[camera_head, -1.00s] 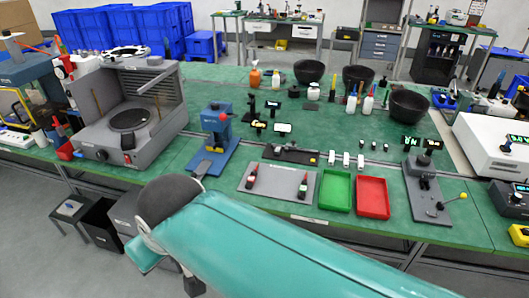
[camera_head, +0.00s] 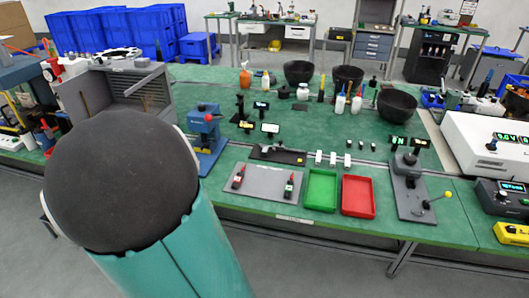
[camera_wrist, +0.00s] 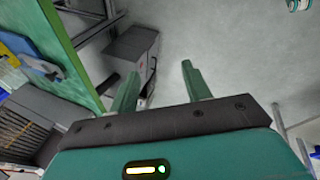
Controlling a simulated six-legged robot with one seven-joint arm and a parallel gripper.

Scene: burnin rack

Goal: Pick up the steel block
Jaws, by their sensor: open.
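I cannot make out for sure which thing is the steel block. Three small pale blocks (camera_head: 332,159) stand in a row on the green bench (camera_head: 240,160), behind the green and red trays; their material is too small to tell. My gripper (camera_wrist: 160,69) is open and empty in the wrist view, its two fingers apart over grey floor beside the bench edge. It is away from the bench top things. In the head view my arm hides the gripper and the left front of the bench.
A green tray (camera_head: 320,189), a red tray (camera_head: 358,196) and a grey plate (camera_head: 262,184) with two red-and-black tools lie at the front. A blue press (camera_head: 205,135) stands left, a lever fixture (camera_head: 410,186) right. Black bowls (camera_head: 397,105) stand behind. A grey cabinet (camera_wrist: 130,55) is below the bench.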

